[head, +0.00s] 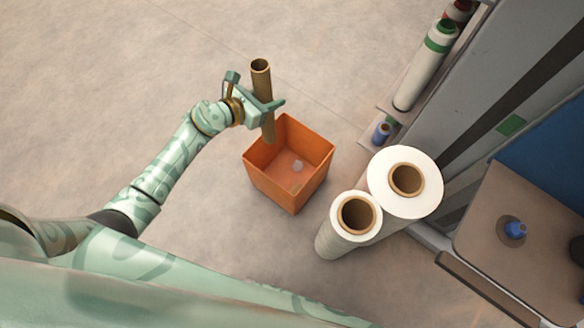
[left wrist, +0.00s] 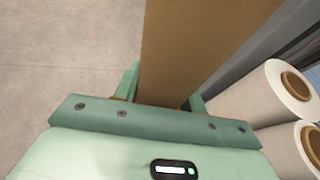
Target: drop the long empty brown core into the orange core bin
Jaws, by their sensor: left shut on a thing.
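The long brown core (head: 261,77) is a hollow cardboard tube, held nearly upright with its open top end showing in the head view. My left gripper (head: 267,108) is shut around it at about mid-length. The core (left wrist: 195,45) fills the middle of the left wrist view between the two fingers of the gripper (left wrist: 160,100). The orange core bin (head: 318,148) stands open on the floor, just right of and below the core in the head view. The core's lower end shows by the bin's upper left rim; I cannot tell its height above it. My right gripper is not in view.
Two white film rolls (head: 416,164) (head: 340,236) stand upright right of the bin. A grey machine (head: 480,100) with a rack of rolls (head: 425,70) is at the right. A brown tabletop (head: 490,245) is at lower right. The floor left of the bin is clear.

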